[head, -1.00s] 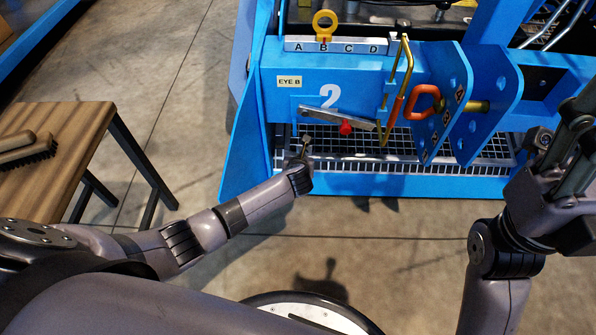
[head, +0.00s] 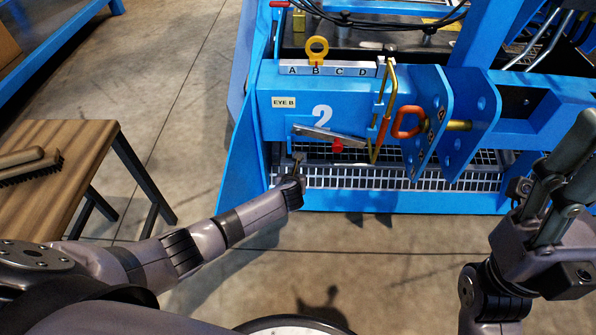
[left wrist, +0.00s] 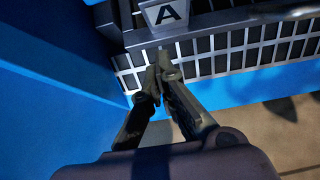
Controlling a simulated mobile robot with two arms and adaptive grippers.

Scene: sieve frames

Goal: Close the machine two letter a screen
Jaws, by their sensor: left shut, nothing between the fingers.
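The machine marked 2 is a blue frame (head: 350,95) at the top centre of the head view. Under its beam lies a metal grid screen (head: 400,178) with a pale slotted front. In the left wrist view, a tag with the letter A (left wrist: 166,13) sits on the dark front edge of the grid (left wrist: 215,62). My left gripper (head: 298,160) is shut and empty at the left end of the grid front. Its fingertips (left wrist: 160,65) are just below the tag; contact is unclear. My right gripper (head: 572,165) is at the right edge, away from the screen; its finger opening is unclear.
A lever with a red knob (head: 337,146) hangs just above the left gripper. A yellow eye (head: 316,48) stands at B on the lettered strip. An orange ring (head: 407,122) and brass handle (head: 386,105) are farther right. A wooden table (head: 60,180) with brushes stands left.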

